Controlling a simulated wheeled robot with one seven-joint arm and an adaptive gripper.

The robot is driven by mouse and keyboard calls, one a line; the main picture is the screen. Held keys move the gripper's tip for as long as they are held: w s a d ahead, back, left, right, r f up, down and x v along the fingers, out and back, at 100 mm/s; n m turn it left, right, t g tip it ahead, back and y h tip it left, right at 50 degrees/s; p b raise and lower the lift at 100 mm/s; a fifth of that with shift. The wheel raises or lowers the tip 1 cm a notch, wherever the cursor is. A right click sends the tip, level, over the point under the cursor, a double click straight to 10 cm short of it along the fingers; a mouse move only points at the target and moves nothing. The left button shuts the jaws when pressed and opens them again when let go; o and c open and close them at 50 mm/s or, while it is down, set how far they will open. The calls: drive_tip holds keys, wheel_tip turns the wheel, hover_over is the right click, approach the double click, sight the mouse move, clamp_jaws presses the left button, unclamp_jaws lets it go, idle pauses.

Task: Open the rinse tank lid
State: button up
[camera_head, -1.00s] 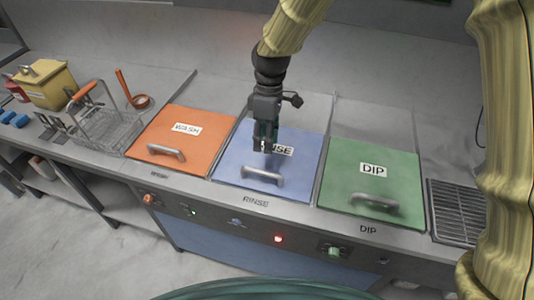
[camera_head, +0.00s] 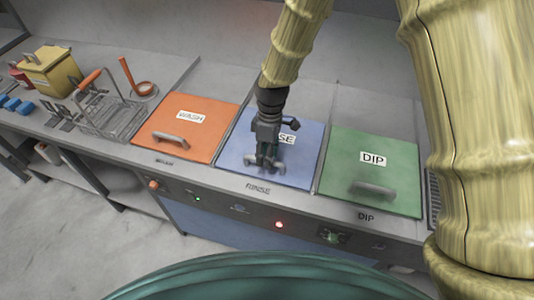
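The rinse tank lid (camera_head: 300,168) is a flat blue panel in the middle of the counter, lying closed, with a white label partly covered by my arm. Its grey bar handle (camera_head: 250,160) is near the front edge. My gripper (camera_head: 268,170) points down at the handle, and its fingers overlap the handle in the picture. The gripper hides much of the handle, and I cannot tell whether the fingers touch it or are open or shut.
The orange wash lid (camera_head: 205,130) is on the left and the green dip lid (camera_head: 375,160) on the right, both closed with grey handles. A wire basket (camera_head: 110,115) and a yellow container (camera_head: 52,78) stand further left. A front panel with a red light (camera_head: 279,225) runs below.

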drive_tip(key=shift+s+f, duration=0.1)
drive_tip(key=shift+f, duration=0.1)
clamp_jaws()
idle(0.3)
